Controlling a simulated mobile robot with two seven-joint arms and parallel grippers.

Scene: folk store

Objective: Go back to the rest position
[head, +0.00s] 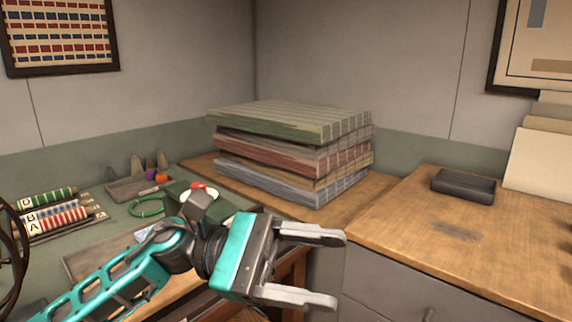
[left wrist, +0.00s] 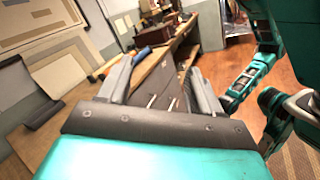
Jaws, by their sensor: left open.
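My left gripper (head: 322,268) reaches in from the lower left of the head view, with its teal arm behind it. Its two grey fingers are spread apart and nothing is between them. It hangs in the air in front of the wooden counter corner. In the left wrist view the fingers of the left gripper (left wrist: 160,90) also stand apart, with drawer fronts seen beyond them. My right gripper is not clearly in either view; teal arm links of mine show at the right of the left wrist view.
A stack of folded cloths (head: 290,150) sits on the corner counter. On the left green surface are a rack of lettered rolls (head: 55,215), a green ring (head: 146,206) and a small box with cones (head: 138,185).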

